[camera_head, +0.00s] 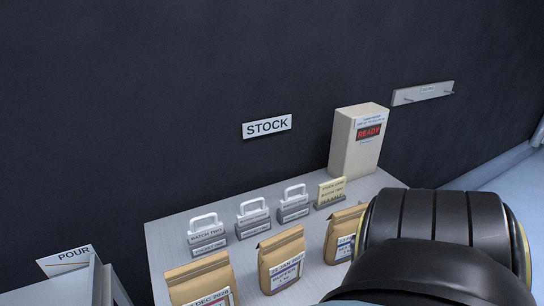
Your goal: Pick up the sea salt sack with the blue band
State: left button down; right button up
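Three brown paper sacks stand in a row along the front of a grey table (163,248). The left sack (196,276) is cut off by the bottom edge of the view and its label reads about "DEC". The middle sack (280,255) has a label with a dark blue or purple border and a date with "JAN". The right sack (341,230) is partly hidden behind my black arm. Which sack is sea salt with the blue band cannot be read surely. Neither of my grippers shows.
Several small tags stand behind the sacks, three with white handles, including the left tag (207,235). A beige box (352,143) marked READY stands at the back right. A STOCK sign (267,126) and a grey rail (423,92) are on the dark wall. A POUR sign (68,257) is at lower left.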

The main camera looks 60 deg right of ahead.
aim_at(343, 224)
jog(key=u, duration=1.5)
jog(key=k, duration=2.35)
jog(key=z, duration=0.6)
